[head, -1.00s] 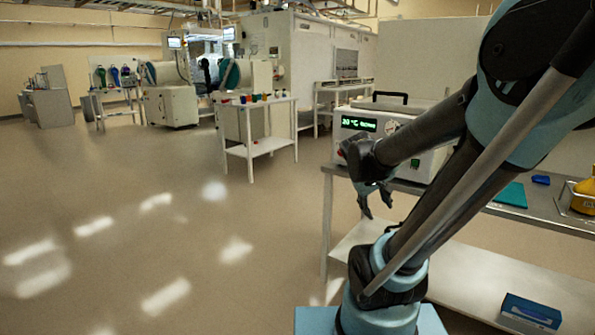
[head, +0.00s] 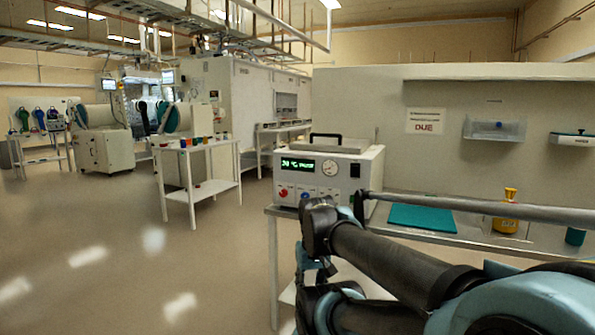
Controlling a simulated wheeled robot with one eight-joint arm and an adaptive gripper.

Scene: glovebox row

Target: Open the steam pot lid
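The steam pot (head: 329,175) is a white box-shaped unit on the bench in the head view. Its front has a green lit display, a round gauge and coloured knobs. Its lid (head: 327,147) lies flat on top and looks closed, with a black handle (head: 325,136) standing up from it. My arm reaches in from the lower right. My gripper (head: 306,262) hangs in front of the bench, below and nearer than the steam pot, apart from the lid. Its fingers are small and partly hidden by my arm, so their opening is unclear.
On the bench right of the pot are a teal mat (head: 422,218), a yellow bottle (head: 506,213) in a tray, and a teal container (head: 575,236). A wall with a sign (head: 425,121) stands behind. A white table (head: 198,165) with small coloured items stands left. Floor at left is clear.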

